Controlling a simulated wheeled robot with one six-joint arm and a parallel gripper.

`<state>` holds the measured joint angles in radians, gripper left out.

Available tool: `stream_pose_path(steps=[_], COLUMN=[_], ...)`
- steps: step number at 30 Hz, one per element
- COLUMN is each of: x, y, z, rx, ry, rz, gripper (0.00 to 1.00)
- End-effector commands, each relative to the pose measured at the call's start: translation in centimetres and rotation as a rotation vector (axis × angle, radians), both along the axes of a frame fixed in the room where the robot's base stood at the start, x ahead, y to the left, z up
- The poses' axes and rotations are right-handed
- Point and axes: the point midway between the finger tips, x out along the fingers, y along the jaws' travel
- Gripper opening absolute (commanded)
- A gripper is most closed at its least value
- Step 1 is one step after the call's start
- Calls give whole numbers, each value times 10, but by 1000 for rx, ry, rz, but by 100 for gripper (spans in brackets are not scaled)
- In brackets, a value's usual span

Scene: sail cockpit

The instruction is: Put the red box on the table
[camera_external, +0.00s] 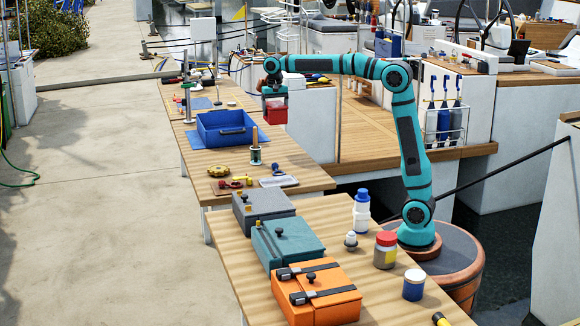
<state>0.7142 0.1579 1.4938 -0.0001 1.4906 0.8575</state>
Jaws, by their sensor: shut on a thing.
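My gripper (274,97) points down at the end of my teal arm and is shut on a red box (275,115). The red box hangs beyond the right side of the wooden table (300,180), near the table's right edge in the picture. I cannot tell how high above the table it is. The fingertips are small and partly merge with the top of the box.
A blue tray (205,138) stands on the table, left of the red box.

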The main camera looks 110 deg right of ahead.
Motion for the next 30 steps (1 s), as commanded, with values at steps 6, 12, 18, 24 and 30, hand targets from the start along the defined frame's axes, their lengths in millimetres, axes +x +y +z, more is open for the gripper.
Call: stream_pose_path(steps=[6, 12, 18, 24, 30], x=[0, 0, 0, 0, 0], y=[1, 0, 0, 0, 0], z=[-41, -51, -66, -99, -114], rx=[1, -1, 0, 0, -1], ry=[1, -1, 0, 0, -1], rz=[0, 0, 0, 0, 0], gripper=[52, 52, 52, 52, 52])
